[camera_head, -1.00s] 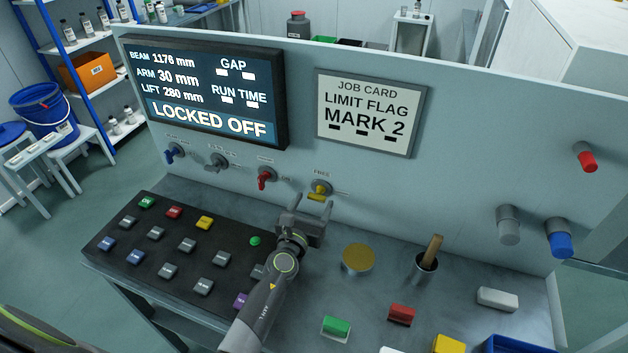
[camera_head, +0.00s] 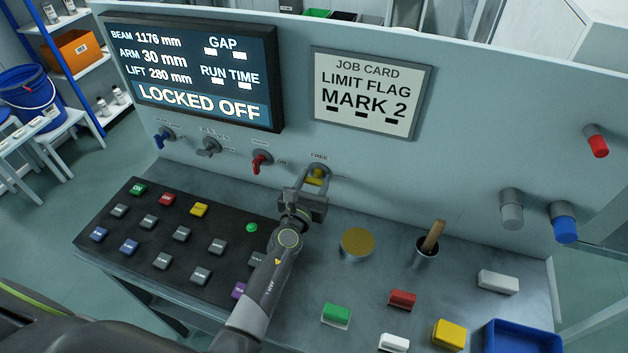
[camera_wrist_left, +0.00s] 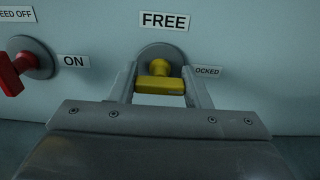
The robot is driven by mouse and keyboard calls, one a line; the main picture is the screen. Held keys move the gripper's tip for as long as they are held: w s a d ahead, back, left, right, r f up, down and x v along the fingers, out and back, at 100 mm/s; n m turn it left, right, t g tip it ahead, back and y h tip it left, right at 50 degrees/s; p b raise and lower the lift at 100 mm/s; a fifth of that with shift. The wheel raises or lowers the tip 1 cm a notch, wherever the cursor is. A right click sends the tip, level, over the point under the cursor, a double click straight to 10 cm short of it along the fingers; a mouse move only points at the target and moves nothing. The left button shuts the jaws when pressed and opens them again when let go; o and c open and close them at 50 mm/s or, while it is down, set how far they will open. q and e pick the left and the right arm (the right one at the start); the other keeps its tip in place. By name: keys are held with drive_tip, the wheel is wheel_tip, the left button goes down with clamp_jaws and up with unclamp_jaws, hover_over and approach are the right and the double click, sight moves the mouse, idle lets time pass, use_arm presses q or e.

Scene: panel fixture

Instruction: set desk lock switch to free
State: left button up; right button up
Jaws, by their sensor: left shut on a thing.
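The desk lock switch (camera_head: 315,178) is a yellow bar handle on a round grey base, set in the panel under a FREE label (camera_wrist_left: 165,21). In the left wrist view the yellow handle (camera_wrist_left: 160,86) lies level across the gap between my fingers. My left gripper (camera_head: 311,179) reaches the panel and is shut on this handle, one finger at each end. The screen (camera_head: 192,75) reads LOCKED OFF. My right gripper is not in view.
A red switch (camera_head: 260,161), a grey one (camera_head: 208,147) and a blue one (camera_head: 163,137) stick out to the left. A black button board (camera_head: 165,235) lies below.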

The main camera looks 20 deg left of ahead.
use_arm(q)
drive_tip(key=shift+n, duration=0.4)
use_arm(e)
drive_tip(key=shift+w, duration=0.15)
use_arm(q)
drive_tip(key=n, duration=0.2)
drive_tip(key=shift+n, duration=0.4)
drive_tip(key=n, duration=0.5)
drive_tip(key=shift+a, duration=0.1)
drive_tip(key=n, duration=0.5)
drive_tip(key=shift+f, duration=0.1)
drive_tip(key=n, duration=0.4)
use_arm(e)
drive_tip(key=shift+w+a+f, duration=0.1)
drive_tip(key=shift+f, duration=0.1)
use_arm(q)
drive_tip(key=shift+n, duration=0.3)
drive_tip(key=o, duration=1)
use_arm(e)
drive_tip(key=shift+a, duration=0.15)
